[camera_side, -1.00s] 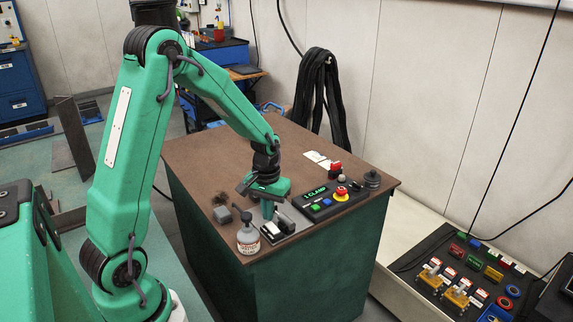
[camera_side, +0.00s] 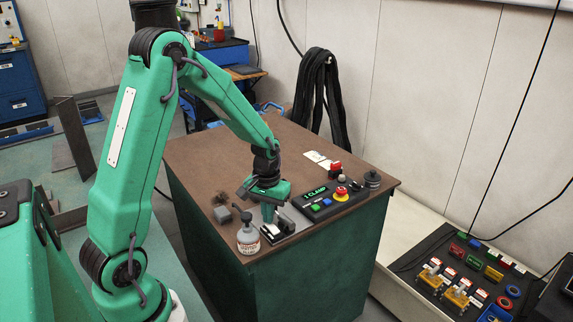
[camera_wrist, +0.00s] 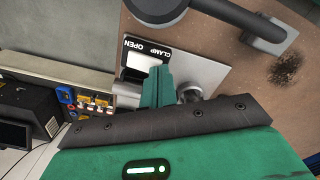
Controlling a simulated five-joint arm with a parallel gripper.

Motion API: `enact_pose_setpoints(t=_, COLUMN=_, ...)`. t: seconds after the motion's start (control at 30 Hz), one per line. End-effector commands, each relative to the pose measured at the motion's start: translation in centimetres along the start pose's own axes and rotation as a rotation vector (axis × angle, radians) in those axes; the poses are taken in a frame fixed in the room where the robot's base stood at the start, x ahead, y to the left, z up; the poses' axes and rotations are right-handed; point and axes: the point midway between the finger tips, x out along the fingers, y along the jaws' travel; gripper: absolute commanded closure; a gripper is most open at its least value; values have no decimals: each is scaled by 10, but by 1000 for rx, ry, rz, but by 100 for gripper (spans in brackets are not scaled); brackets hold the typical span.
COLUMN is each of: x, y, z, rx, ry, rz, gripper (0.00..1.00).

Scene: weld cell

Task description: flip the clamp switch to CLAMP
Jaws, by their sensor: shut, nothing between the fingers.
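The clamp switch (camera_side: 279,228) is a white and black block on a grey plate near the front edge of the brown-topped bench. In the wrist view its black label (camera_wrist: 147,48) reads CLAMP and OPEN, with a white part beside it; the switch's position is hard to make out. My gripper (camera_side: 268,213) points down at the switch, its fingers shut and empty. In the wrist view the green fingers (camera_wrist: 158,72) reach over the plate and overlap the white part. I cannot tell whether they touch it.
A bottle with a dark spout (camera_side: 248,238) stands close left of the switch. A black control box (camera_side: 325,205) with a green CLAMP display and coloured buttons sits to the right. The bench top (camera_side: 215,155) behind is mostly clear.

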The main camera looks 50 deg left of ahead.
Motion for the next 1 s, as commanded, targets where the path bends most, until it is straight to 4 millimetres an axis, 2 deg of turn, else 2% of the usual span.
enact_pose_setpoints(t=0.53, x=3, y=0, z=0, rx=0, ry=0, rz=0, gripper=100)
enact_pose_setpoints(t=1.0, x=-20, y=0, z=0, rx=0, ry=1, rz=0, gripper=100)
